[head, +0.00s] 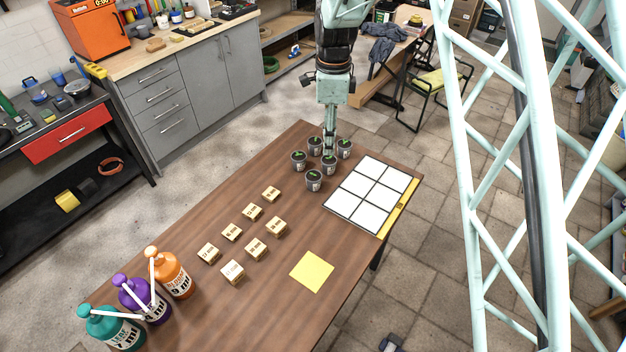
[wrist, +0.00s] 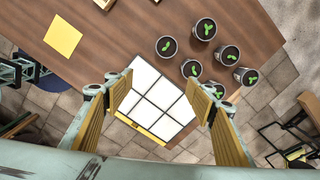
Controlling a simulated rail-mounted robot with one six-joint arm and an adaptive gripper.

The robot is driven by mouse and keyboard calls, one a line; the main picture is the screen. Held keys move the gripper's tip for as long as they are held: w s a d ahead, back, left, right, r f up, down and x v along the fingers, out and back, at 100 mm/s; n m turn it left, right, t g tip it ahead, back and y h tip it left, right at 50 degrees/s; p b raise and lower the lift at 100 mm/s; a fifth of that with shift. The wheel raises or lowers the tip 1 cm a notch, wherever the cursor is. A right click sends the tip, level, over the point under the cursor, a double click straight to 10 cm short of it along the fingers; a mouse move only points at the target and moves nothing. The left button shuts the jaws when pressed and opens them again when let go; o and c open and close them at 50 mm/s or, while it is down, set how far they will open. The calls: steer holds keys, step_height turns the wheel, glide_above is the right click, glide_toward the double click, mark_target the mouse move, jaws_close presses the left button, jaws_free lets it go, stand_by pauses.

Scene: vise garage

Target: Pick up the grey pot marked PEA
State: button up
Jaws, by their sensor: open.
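Several small grey pots with dark soil and green seedlings stand grouped at the far end of the brown table; one (head: 313,181) is nearest in the head view. Their labels are too small to read, so I cannot tell which is marked PEA. In the wrist view the pots, one of them at the group's left edge (wrist: 166,47), lie above and right of the gap between the fingers. My gripper (head: 329,147) points down over the group and hides part of it. In the wrist view my gripper (wrist: 160,88) is open, with no pot between its fingers.
A board of white squares (head: 367,193) with a yellow edge lies right of the pots. Several labelled wooden blocks (head: 232,271), a yellow sheet (head: 312,271) and pump bottles, one orange (head: 172,274), occupy the nearer table (head: 300,222). Bare wood separates blocks and pots.

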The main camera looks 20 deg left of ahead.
steer(key=a+f+m, duration=0.1)
steer(key=a+f, duration=0.4)
steer(key=f, duration=0.1)
steer(key=shift+w+f+p, duration=0.15)
steer(key=shift+w+p, duration=0.05)
steer(key=shift+p, duration=0.15)
steer(key=shift+f, duration=0.15)
glide_above(314, 176)
steer(key=shift+f, duration=4.15)
steer(key=shift+f, duration=0.15)
steer(key=shift+a+f+p, duration=0.1)
steer(key=shift+f+p, duration=0.4)
steer(key=shift+f, duration=1.95)
steer(key=c, duration=1)
